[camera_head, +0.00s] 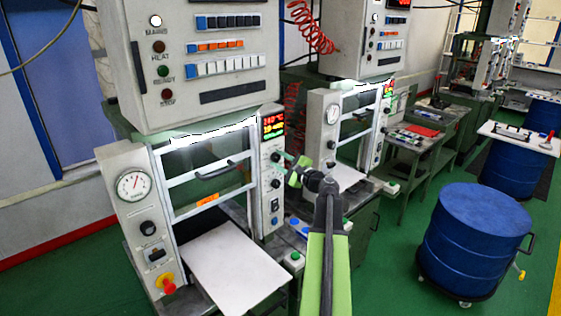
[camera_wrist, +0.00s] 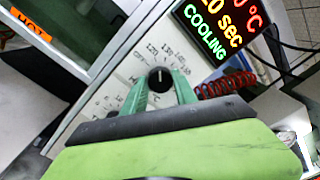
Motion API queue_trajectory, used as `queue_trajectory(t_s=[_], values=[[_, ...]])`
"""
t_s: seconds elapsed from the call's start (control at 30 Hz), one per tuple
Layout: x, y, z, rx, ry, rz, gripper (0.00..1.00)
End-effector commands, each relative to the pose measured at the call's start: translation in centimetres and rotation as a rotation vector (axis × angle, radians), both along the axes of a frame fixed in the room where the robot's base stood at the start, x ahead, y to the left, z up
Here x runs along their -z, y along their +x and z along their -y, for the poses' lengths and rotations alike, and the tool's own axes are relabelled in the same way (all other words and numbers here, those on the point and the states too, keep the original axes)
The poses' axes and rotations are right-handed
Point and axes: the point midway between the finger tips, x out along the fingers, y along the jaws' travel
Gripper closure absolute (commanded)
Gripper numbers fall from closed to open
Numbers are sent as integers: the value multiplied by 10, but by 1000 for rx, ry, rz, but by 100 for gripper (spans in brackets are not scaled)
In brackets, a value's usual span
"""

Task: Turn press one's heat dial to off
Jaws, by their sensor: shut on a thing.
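Press one (camera_head: 135,200) is the near press at left, with a narrow control panel (camera_head: 268,200) on its right side. The heat dial is a round black knob (camera_wrist: 160,79) with a white pointer mark, and a printed number scale runs around it. In the wrist view its pointer is toward the top, near the 120 and 130 marks. My gripper (camera_wrist: 161,90) has its green fingers shut on the dial, one on each side. In the head view my gripper (camera_head: 284,160) reaches the panel just below the display and partly covers the dial.
The lit display (camera_wrist: 215,27) above the dial reads COOLING. An orange HOT label (camera_wrist: 32,33) is on the press window. A white plate (camera_head: 230,262) juts out in front. A second press (camera_head: 325,115) stands close behind at right; a blue drum (camera_head: 475,235) stands on the floor.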

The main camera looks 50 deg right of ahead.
Motion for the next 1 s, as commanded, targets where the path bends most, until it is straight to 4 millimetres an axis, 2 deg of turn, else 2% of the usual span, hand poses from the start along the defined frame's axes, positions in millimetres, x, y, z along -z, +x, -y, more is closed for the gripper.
queue_trajectory(t_s=[0.6,1.0], values=[[1,0,0,0,-532,-37,100],[2,0,0,-1,-698,-50,100]])
